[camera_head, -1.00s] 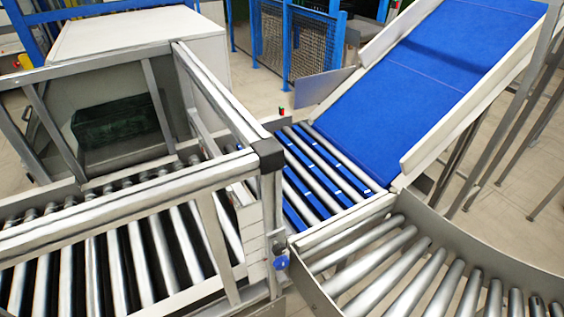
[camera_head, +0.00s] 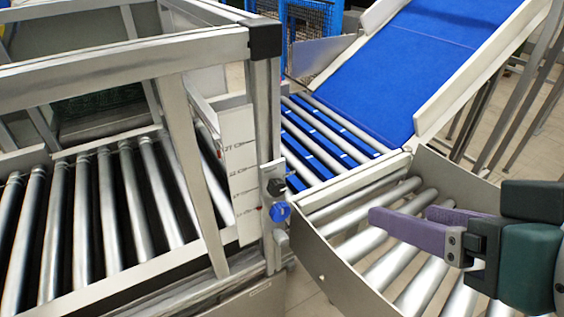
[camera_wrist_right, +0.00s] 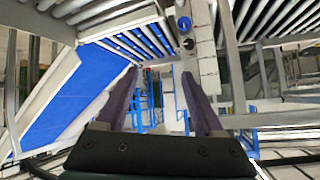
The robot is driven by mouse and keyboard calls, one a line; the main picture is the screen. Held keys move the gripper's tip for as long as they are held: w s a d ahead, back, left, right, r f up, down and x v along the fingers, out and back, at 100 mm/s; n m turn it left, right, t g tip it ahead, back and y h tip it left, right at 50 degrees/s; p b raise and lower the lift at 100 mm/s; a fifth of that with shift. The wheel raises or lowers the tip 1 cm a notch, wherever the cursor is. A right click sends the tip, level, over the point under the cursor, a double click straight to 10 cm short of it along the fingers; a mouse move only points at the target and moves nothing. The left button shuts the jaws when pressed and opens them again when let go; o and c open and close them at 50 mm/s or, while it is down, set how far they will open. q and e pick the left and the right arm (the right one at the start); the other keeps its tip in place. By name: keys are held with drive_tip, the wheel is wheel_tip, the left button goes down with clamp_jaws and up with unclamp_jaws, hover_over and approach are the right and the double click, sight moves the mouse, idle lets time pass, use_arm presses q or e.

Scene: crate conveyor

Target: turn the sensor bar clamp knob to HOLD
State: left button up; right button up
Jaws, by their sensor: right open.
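A blue round knob (camera_head: 280,212) sits on a grey metal plate (camera_head: 268,174) on the corner post of the framed conveyor. A darker knob (camera_head: 275,187) sits just above it. I cannot read any marks that tell which is the clamp knob or its setting. The blue knob (camera_wrist_right: 184,23) and dark knob (camera_wrist_right: 188,43) also show near the top of the right wrist view. My right gripper (camera_head: 402,214) is open and empty, to the right of the knobs and apart from them, over the curved rollers. Its two purple fingers also show in the wrist view (camera_wrist_right: 158,76). My left gripper is out of view.
The metal frame (camera_head: 120,62) stands over rollers at left. A curved roller conveyor with a raised side wall (camera_head: 340,272) lies under my right gripper. A blue belt ramp (camera_head: 410,60) rises behind. The space between gripper and knobs looks clear.

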drive_tip(key=w+a+f+t+y+b, duration=0.25)
drive_tip(key=w+f+b, duration=0.25)
drive_tip(key=f+b, duration=0.5)
drive_tip(key=t+y+b, duration=0.3)
drive_tip(key=y+b, duration=0.1)
drive_tip(key=b, duration=0.9)
approach(279, 191)
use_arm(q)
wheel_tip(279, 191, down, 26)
use_arm(e)
drive_tip(key=x, duration=0.8)
drive_tip(key=shift+w+a, duration=0.1)
drive_tip(key=shift+w, duration=0.05)
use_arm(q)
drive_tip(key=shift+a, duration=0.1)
use_arm(e)
clamp_jaws()
